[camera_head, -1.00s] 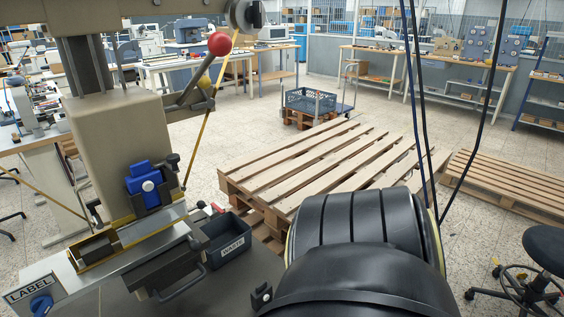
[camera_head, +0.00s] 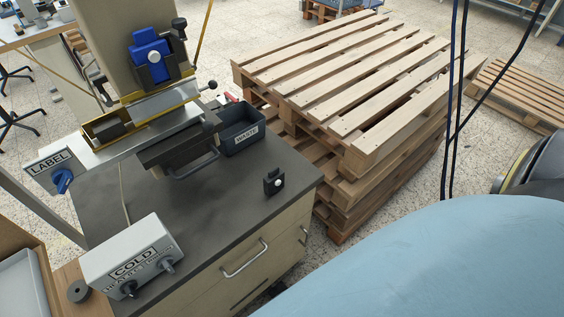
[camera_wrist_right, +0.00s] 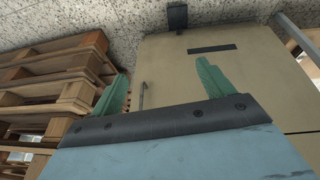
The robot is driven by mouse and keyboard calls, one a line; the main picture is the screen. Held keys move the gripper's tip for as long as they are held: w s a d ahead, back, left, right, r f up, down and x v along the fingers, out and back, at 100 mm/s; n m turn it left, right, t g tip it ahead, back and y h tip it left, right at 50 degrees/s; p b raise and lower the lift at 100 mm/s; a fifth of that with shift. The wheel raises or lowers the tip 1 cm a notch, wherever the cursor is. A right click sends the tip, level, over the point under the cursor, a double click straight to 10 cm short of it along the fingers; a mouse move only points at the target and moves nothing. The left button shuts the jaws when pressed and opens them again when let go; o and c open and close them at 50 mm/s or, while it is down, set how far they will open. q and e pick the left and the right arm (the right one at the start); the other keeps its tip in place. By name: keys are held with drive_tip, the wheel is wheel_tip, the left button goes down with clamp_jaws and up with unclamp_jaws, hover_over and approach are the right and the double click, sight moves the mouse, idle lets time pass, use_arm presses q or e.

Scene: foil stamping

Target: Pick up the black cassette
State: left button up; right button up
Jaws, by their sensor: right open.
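The black cassette (camera_head: 273,183), a small black block with a white round knob, stands on the dark worktop (camera_head: 225,205) near its right corner. Nothing touches it there. A similar blue cassette (camera_head: 149,58) sits in the stamping machine (camera_head: 105,35). My right gripper (camera_wrist_right: 162,82) shows in the right wrist view, its two green fingers spread wide with nothing between them. It faces the tan cabinet front below the worktop. The cassette cannot be made out in that view. In the head view my right arm fills the lower right and its gripper is hidden. My left gripper is not in view.
A waste bin (camera_head: 241,138) stands behind the cassette, beside the machine. Stacked wooden pallets (camera_head: 350,80) rise right of the cabinet (camera_head: 255,265). Dark cables (camera_head: 452,110) hang at the right.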

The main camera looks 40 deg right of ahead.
drive_tip(key=w+d+r+t+b, duration=0.25)
drive_tip(key=w+r, duration=0.25)
drive_tip(key=w, duration=0.4)
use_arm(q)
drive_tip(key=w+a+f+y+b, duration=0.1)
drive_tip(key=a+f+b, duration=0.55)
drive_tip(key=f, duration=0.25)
use_arm(e)
drive_tip(key=t+y, duration=0.1)
drive_tip(key=t, duration=0.6)
approach(275, 186)
drive_tip(key=shift+m, duration=0.4)
drive_tip(key=x, duration=0.7)
drive_tip(key=shift+w+b, duration=0.2)
drive_tip(key=shift+b, duration=0.2)
drive_tip(key=shift+d+r+b+x, duration=0.15)
drive_tip(key=shift+b+x, duration=0.25)
drive_tip(key=shift+x, duration=0.75)
drive_tip(key=shift+d+r+b+x, duration=0.1)
drive_tip(key=shift+d+b+x, duration=0.2)
drive_tip(key=shift+x, duration=0.85)
drive_tip(key=shift+w+a+f, duration=0.1)
drive_tip(key=shift+w+a, duration=0.05)
drive_tip(key=shift+w, duration=0.4)
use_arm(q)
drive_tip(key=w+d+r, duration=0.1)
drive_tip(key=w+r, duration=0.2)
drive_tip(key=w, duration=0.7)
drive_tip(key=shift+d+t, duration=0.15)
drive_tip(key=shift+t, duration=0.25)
